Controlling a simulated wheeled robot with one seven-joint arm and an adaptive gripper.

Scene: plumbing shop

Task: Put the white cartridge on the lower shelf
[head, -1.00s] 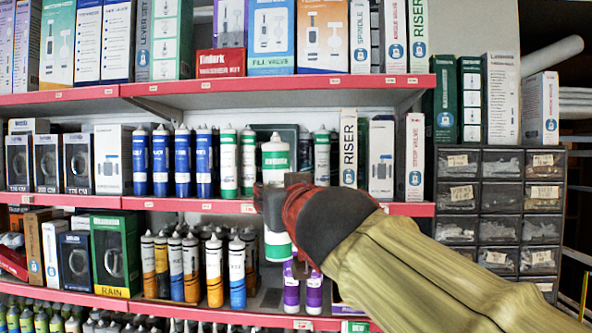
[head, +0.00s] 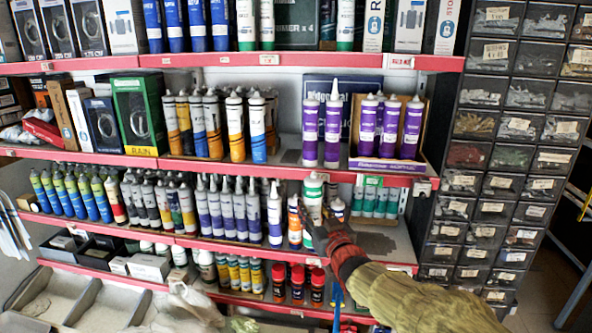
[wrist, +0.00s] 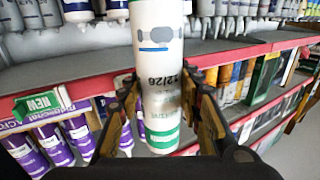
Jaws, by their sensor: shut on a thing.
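The white cartridge (head: 313,195) has green bands and stands upright in my gripper (head: 328,238), in front of the right part of the lower shelf (head: 397,246). In the wrist view the white cartridge (wrist: 160,75) fills the middle, with a printed label and a green lower band. The fingers of my gripper (wrist: 160,112) are shut on it from both sides. Its lower end is hidden behind my gripper in the head view. I cannot tell whether it touches the shelf.
White-and-purple cartridges (head: 240,212) stand left of the held one, with an orange-labelled tube (head: 294,222) close beside it. Small green-labelled tubes (head: 375,197) stand behind to the right. A bare patch shows at the shelf's right. Purple cartridges (head: 310,135) stand on the shelf above.

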